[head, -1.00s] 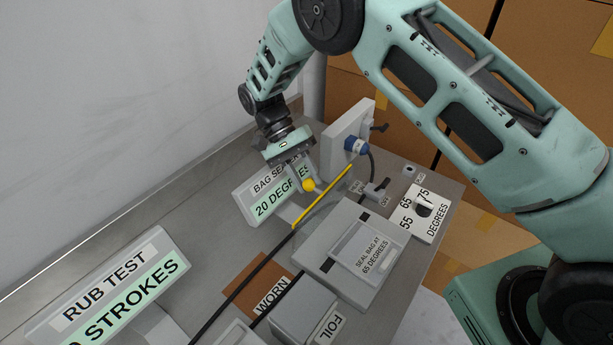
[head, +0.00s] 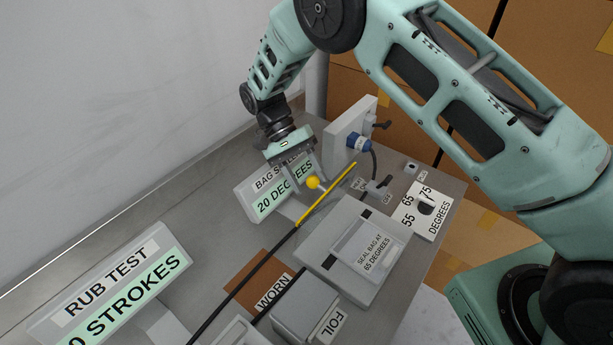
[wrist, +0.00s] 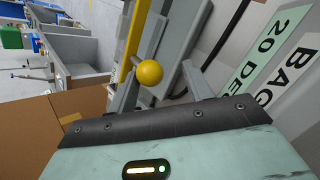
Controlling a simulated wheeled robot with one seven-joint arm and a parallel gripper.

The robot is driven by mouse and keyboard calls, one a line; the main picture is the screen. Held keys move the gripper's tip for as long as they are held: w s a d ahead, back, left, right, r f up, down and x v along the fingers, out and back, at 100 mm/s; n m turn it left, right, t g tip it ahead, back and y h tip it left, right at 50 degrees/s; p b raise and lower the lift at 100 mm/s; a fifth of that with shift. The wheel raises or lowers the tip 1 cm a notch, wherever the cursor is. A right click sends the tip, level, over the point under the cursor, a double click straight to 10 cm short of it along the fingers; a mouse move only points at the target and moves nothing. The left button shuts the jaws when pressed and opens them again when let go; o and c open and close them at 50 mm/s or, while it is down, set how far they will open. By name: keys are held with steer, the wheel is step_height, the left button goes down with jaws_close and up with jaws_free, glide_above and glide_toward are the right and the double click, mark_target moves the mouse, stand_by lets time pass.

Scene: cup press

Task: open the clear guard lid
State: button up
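The clear guard lid shows mainly as a yellow edge strip (head: 325,196), which slopes across the bench beside the sealer. Its clear panel is hard to make out. A yellow ball knob (head: 313,183) stands next to the strip. In the wrist view the knob (wrist: 149,73) lies in the gap between the fingers, nearer the left one. My gripper (head: 309,178) points down at the knob, in front of the bag sealer sign. Its fingers are apart, with space showing at the right of the knob. I cannot tell whether the left finger touches it.
The bag sealer sign (head: 270,200) stands close to the left of my gripper. A grey box (head: 350,250) and a degrees dial (head: 425,208) sit to the right. Cardboard boxes (head: 440,150) stand beyond the bench.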

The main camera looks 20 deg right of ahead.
steer(key=shift+w+r, duration=0.1)
steer(key=b+v, duration=0.3)
steer(key=v, duration=0.8)
steer(key=shift+w+a+r, duration=0.15)
steer(key=shift+w+r, duration=0.1)
steer(key=shift+w, duration=0.05)
steer(key=s+a+r+n+t+y, duration=0.1)
steer(key=s+r+n+t+y, duration=0.15)
steer(key=s, duration=0.55)
steer(key=s+a+r+n+t+y, duration=0.1)
steer(key=s+a+r+n, duration=0.1)
steer(key=s+r+n, duration=0.35)
steer(key=s+d+f+n+t, duration=0.1)
steer(key=s+d+n+t, duration=0.1)
steer(key=s, duration=0.7)
steer(key=s+d+f+n+t+y, duration=0.1)
steer(key=s+d, duration=0.3)
steer(key=s, duration=0.6)
steer(key=shift+d+f+n+t, duration=0.2)
steer(key=shift+f+n+t, duration=0.35)
steer(key=shift+f+n, duration=0.15)
